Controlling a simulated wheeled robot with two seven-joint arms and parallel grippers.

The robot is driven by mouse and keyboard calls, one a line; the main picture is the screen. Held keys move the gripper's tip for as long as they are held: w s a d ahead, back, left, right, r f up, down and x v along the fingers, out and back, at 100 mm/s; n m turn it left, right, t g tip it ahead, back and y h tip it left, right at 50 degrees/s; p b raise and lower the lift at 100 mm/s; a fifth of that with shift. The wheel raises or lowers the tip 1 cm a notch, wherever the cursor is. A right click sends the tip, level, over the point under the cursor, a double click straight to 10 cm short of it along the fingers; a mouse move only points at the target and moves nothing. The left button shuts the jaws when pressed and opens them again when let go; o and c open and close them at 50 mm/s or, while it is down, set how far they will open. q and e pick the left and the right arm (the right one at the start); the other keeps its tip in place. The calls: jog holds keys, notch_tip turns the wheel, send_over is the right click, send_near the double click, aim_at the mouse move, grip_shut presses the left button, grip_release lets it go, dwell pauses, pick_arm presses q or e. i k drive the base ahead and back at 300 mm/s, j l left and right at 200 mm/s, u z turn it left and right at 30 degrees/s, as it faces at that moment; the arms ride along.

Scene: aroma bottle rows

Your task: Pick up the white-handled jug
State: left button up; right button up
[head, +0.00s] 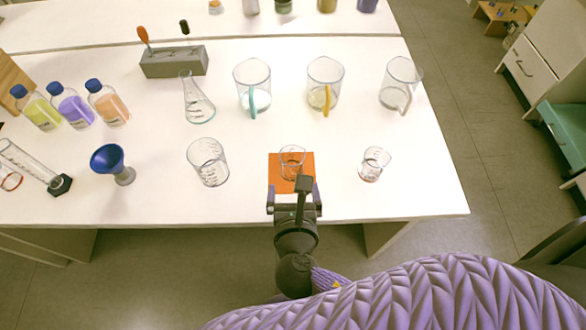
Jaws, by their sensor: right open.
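The white-handled jug (401,80) is a clear glass jug with a pale handle, standing upright at the right end of a row of three jugs. The teal-handled jug (252,82) and the yellow-handled jug (324,80) stand to its left. My right gripper (293,190) is open, with its two fingers apart at the front edge of the orange mat (276,171). It is nearer the table's front edge than the white-handled jug and to its left, well apart from it. My left gripper is not in view.
A small beaker (292,160) stands on the mat just beyond my right gripper. Another small beaker (374,163) stands in front of the white-handled jug. A larger beaker (208,161) and a conical flask (196,103) are at left. The table's right edge is clear.

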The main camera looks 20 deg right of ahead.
aim_at(402, 76)
jog(key=z, duration=1.35)
jog(key=i+l+u, duration=0.6)
jog(key=u, duration=0.15)
jog(key=i, duration=0.1)
